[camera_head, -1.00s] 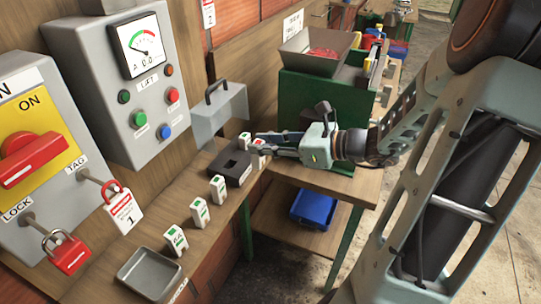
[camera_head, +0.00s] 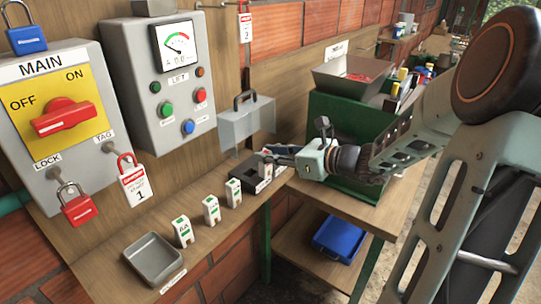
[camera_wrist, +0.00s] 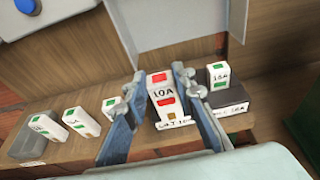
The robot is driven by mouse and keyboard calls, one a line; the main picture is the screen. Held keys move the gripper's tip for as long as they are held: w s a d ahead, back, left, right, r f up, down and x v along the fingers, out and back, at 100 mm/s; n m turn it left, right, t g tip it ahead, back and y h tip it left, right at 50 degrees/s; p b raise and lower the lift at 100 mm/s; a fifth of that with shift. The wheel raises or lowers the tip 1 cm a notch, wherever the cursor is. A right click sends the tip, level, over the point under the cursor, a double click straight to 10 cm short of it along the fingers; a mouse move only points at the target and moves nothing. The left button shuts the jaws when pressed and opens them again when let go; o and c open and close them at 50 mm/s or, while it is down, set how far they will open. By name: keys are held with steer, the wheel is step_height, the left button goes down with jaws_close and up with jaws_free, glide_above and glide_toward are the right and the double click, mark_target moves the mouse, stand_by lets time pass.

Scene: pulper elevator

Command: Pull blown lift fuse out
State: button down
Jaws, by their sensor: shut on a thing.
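In the head view my gripper (camera_head: 268,160) is beside the black holder (camera_head: 249,174) and largely hides the fuse.
Several green-marked fuses (camera_head: 211,209) stand in a row on the narrow shelf, with an empty grey tray (camera_head: 153,259) at its near end. The lift panel (camera_head: 172,90), MAIN switch box (camera_head: 60,120) and grey cover (camera_head: 247,122) are on the wall behind.

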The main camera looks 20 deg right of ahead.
steer(key=s+d+p, duration=0.1)
steer(key=s+d, duration=0.7)
steer(key=s, duration=0.3)
steer(key=shift+s+d+p, duration=0.2)
steer(key=shift+d+p, duration=0.15)
steer(key=shift+d, duration=0.05)
stand_by(0.3)
